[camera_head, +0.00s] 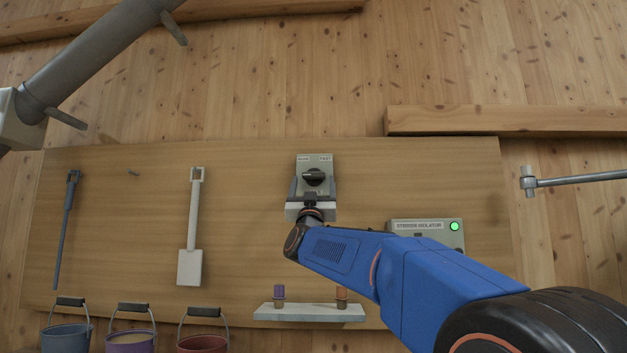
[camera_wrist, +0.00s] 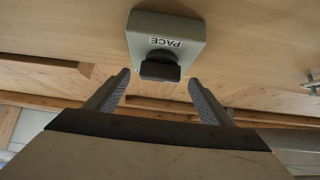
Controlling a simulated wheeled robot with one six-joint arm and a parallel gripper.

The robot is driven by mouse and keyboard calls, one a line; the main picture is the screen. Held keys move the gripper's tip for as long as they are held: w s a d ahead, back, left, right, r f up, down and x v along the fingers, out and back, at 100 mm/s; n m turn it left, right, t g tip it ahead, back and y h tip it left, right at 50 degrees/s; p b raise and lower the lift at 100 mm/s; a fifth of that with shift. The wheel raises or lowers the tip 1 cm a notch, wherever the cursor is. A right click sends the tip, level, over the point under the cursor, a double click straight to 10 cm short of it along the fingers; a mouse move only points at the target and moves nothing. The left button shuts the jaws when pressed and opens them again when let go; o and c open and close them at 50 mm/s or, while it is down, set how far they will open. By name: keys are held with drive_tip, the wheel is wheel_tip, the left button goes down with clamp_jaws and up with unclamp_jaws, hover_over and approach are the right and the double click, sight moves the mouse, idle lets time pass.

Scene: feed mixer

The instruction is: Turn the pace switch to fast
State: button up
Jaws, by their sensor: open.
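A second label at the upper left is too small to read. In the wrist view the box (camera_wrist: 192,32) shows a PACE label upside down above the dark knob (camera_wrist: 160,71). My gripper (camera_head: 313,188) is in front of the switch, its fingers on either side of the knob in the picture. In the wrist view my gripper (camera_wrist: 158,82) is open, with the knob between and beyond the fingertips, apart from them.
A stirrer isolator box (camera_head: 400,224) with a lit green lamp is at the right, partly behind my arm. A shelf (camera_head: 310,313) with two small coloured items sits below. A white shovel (camera_head: 192,230) hangs left, above several buckets (camera_head: 131,343). The board around the switch is clear.

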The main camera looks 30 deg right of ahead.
sight(314, 178)
drive_tip(key=shift+x, duration=1.5)
drive_tip(key=c, duration=1)
drive_tip(key=shift+c, duration=0.2)
